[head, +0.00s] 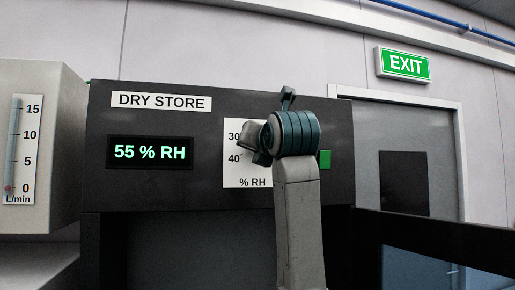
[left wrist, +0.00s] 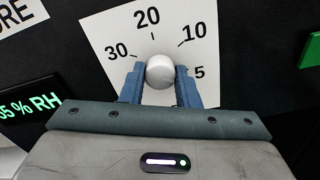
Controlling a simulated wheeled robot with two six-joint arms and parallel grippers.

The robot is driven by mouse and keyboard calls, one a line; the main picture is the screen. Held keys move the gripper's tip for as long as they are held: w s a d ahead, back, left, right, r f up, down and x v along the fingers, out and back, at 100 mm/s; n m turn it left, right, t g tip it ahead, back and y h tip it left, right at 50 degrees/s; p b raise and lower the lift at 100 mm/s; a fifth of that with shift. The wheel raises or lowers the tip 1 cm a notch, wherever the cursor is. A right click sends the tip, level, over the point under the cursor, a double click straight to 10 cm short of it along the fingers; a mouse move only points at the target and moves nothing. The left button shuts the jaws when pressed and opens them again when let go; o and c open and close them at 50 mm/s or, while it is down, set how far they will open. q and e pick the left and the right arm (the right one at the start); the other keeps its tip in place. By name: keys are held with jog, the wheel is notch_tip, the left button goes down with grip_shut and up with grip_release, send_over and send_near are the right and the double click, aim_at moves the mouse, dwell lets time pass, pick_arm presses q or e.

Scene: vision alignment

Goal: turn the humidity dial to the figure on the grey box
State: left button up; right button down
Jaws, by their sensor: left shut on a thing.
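The humidity dial's round pale knob (left wrist: 160,71) sits on a white scale plate (left wrist: 102,30) marked 30, 20, 10 and 5 in the left wrist view. My left gripper (left wrist: 160,75) is shut on the knob, one blue finger on each side. No pointer on the knob can be made out. In the head view, my left arm hides the knob and the right of the plate (head: 233,172); 30, 40 and "% RH" show. A lit display (head: 150,152) reads 55 % RH on the dark DRY STORE panel (head: 210,195). My right gripper is not in view.
A light grey box (head: 45,85) at the left carries an L/min scale (head: 22,150) from 0 to 15, with a red mark at 0. A green square (head: 324,159) is right of the dial. A grey door (head: 440,150) stands under an EXIT sign (head: 403,64).

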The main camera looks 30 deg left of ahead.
pick_arm(q)
jog(key=o, duration=1)
jog(key=shift+c, duration=0.2)
jog(key=b+v, duration=0.5)
jog(key=v, duration=0.6)
jog(key=shift+a, duration=0.1)
